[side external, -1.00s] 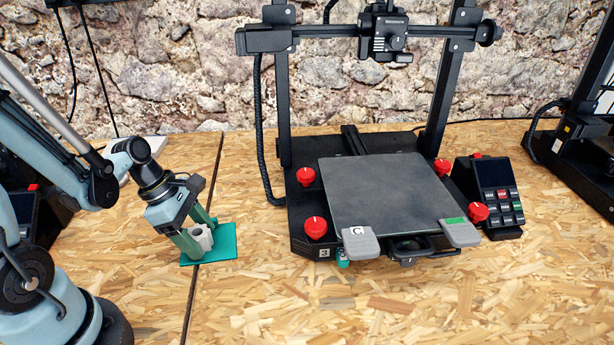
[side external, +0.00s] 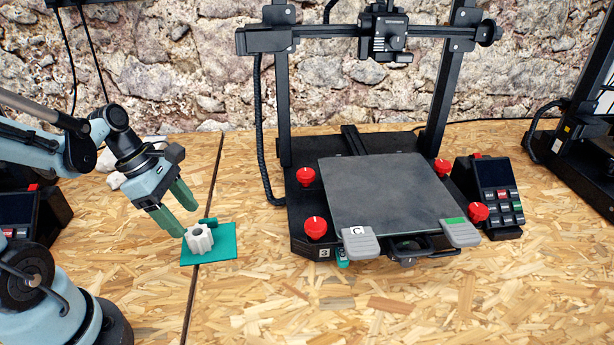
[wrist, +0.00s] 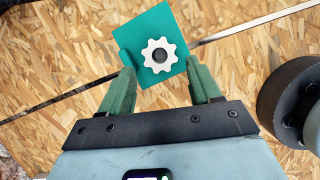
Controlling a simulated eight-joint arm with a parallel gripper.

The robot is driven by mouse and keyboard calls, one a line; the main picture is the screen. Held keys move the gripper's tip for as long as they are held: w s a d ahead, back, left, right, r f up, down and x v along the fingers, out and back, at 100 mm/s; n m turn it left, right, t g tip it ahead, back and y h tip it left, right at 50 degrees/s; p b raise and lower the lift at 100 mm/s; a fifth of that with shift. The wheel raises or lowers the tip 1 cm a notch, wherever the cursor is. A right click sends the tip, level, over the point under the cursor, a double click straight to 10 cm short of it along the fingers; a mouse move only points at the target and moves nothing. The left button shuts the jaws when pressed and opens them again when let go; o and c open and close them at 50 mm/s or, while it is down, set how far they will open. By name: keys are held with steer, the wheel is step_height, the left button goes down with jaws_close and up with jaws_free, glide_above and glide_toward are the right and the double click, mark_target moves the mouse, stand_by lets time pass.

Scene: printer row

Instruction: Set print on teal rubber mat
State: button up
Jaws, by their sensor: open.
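The print (side external: 199,239) is a small light-grey gear-like piece with a dark round hole in its top. It stands upright on the teal rubber mat (side external: 225,252), towards the mat's left side in the side view. In the wrist view the print (wrist: 147,64) shows from above, lying within the teal mat (wrist: 149,22). My gripper (side external: 184,211) has green fingers. It is open and empty, above and behind the print and apart from it. In the wrist view my gripper's fingertips (wrist: 160,73) point towards the mat, on either side of it.
The printer's bare grey bed (side external: 385,195) stands to the right, with red knobs at its corners. A control box (side external: 490,195) sits beside it. A dark seam runs across the wooden bench (side external: 400,305) under the mat. The bench front is clear.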

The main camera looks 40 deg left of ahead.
steer(key=shift+v, duration=3.1)
steer(key=r+m+t+y, duration=0.2)
steer(key=m+t+y, duration=0.25)
steer(key=m, duration=2.05)
glide_above(195, 230)
steer(key=w+d, duration=0.3)
steer(key=d, duration=0.1)
steer(key=shift+s+d+f+h, duration=0.1)
steer(key=shift+d+f+h, duration=0.15)
steer(key=shift+h, duration=0.2)
